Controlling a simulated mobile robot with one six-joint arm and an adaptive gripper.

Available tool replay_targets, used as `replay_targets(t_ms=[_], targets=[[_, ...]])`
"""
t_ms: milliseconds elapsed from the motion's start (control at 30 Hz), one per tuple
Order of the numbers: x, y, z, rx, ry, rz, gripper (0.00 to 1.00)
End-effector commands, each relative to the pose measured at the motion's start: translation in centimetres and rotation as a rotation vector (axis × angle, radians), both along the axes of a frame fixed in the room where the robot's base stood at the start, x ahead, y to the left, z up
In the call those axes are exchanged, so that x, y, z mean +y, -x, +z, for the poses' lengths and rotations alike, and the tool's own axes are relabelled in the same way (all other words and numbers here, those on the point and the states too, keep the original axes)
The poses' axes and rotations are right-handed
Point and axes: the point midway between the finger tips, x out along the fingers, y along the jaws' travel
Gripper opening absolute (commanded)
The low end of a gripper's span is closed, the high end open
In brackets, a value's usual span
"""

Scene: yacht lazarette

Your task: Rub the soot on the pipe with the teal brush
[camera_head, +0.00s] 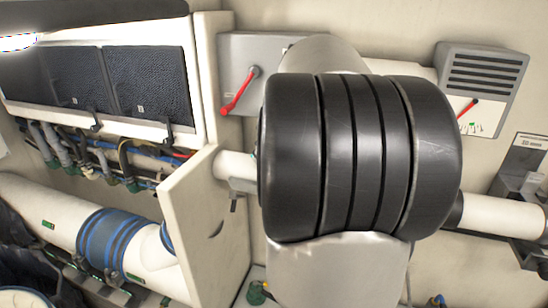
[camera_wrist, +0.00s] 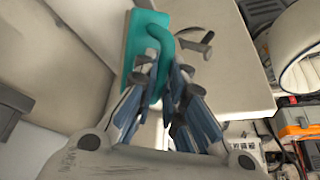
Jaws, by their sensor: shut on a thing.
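The teal brush (camera_wrist: 140,42) shows in the wrist view as a flat teal block with a curved teal handle. My gripper (camera_wrist: 164,84) is shut on the handle, with its blue-grey fingers on both sides. The bristles cannot be made out. In the head view my arm's large black joint hides the brush and gripper. A white pipe (camera_head: 503,214) runs level behind my arm and shows on its right. A short white piece shows on the joint's left (camera_head: 234,165). I see no soot clearly; the middle of the pipe is hidden.
A thick white pipe with blue bands (camera_head: 108,238) lies at lower left, below cables. A pale panel (camera_head: 205,225) stands beside it. A grey box with a red lever (camera_head: 236,92) and a vented grey unit (camera_head: 483,78) are on the wall.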

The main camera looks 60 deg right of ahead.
Motion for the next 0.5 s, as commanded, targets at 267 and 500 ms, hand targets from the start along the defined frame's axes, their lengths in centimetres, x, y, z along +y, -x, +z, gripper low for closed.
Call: replay_targets(t_ms=[267,500], targets=[[0.3,-1.1,-0.1,0.001,0.0,0.001,0.0],[0.9,-3.0,0.0,0.002,-0.001,0.001,0.0]])
